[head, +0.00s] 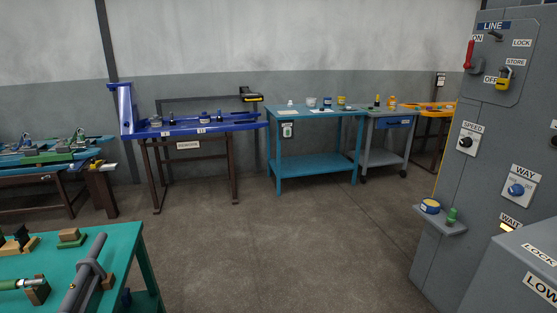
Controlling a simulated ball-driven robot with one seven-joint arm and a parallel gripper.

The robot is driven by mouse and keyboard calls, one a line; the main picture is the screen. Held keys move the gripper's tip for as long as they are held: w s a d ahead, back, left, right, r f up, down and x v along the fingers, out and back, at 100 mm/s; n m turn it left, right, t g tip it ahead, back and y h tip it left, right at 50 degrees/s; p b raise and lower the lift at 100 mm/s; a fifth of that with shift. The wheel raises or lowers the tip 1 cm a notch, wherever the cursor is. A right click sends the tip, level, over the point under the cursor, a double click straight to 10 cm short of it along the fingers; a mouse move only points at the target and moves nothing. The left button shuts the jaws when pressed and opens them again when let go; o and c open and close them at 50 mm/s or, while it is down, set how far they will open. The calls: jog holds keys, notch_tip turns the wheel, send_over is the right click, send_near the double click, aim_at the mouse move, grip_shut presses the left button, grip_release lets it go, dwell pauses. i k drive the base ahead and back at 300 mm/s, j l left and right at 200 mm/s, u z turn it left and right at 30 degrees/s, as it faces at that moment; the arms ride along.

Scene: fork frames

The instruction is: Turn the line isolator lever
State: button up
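The line isolator lever (470,55) is a red handle on the left edge of a dark panel (512,60) labelled LINE, high on the grey cabinet at the right. It stands roughly upright, with the ON label just above it and the OFF label lower down to its right. A yellow padlock (503,78) hangs under the STORE label. A small dark fitting (495,36) sits near the LOCK label. My gripper is not in the head view.
The cabinet also carries a SPEED knob (466,142), a blue WAY knob (516,190) and a small shelf (441,222) jutting out. A grey box (505,275) blocks the lower right. A green bench (125,250) stands front left. The middle floor is clear.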

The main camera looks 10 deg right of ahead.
aim_at(468, 65)
jog(key=i+z, duration=0.15)
jog(key=i, duration=0.3)
jog(key=i+j+z, duration=0.2)
jog(key=i, duration=0.25)
jog(key=i+j+z, duration=0.15)
jog(key=i, duration=0.3)
jog(key=i+j+z, duration=0.2)
jog(key=i, duration=0.2)
jog(key=i+j+z, duration=1.15)
jog(key=k, duration=0.1)
